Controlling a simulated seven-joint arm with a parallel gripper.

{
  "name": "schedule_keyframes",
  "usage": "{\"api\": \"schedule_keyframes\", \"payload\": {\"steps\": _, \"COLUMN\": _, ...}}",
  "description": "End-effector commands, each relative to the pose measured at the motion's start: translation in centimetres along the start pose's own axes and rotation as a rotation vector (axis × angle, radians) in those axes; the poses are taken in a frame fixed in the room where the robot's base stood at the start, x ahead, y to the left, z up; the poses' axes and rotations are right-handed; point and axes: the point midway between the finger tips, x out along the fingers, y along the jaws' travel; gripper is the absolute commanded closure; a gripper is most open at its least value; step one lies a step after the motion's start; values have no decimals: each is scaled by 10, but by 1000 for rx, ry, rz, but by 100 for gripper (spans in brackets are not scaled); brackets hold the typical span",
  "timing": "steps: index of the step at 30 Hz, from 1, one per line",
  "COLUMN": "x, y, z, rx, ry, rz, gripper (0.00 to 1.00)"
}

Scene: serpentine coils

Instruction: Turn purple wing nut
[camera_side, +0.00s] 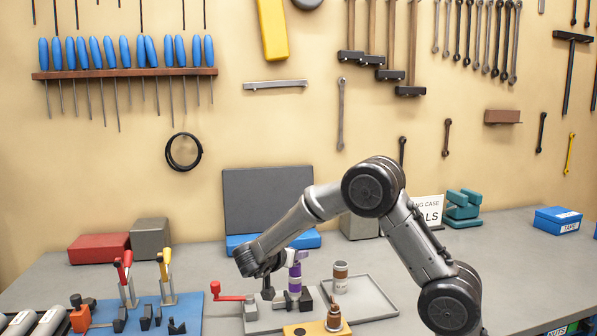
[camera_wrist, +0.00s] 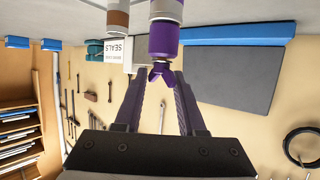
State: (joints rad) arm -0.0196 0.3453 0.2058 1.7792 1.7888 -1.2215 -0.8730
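The purple wing nut (camera_wrist: 163,73) sits on the end of a purple and silver fitting (camera_wrist: 164,40) in the wrist view, which looks upside down.
A red crank handle (camera_side: 228,297) is to the left. A yellow block (camera_side: 303,330) with a brass fitting is in front. Toggle clamps stand on a blue mat (camera_side: 190,307) further left.

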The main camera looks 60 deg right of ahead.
Motion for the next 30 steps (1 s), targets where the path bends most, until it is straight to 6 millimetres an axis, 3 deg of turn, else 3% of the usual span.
{"api": "schedule_keyframes", "payload": {"steps": 5, "x": 0, "y": 2, "z": 0, "rx": -70, "ry": -2, "rz": -164, "gripper": 62}}
{"api": "schedule_keyframes", "payload": {"steps": 27, "x": -134, "y": 21, "z": -1, "rx": -69, "ry": 0, "rz": -170, "gripper": 62}}
{"api": "schedule_keyframes", "payload": {"steps": 30, "x": -132, "y": 29, "z": -14, "rx": -32, "ry": -3, "rz": -154, "gripper": 62}}
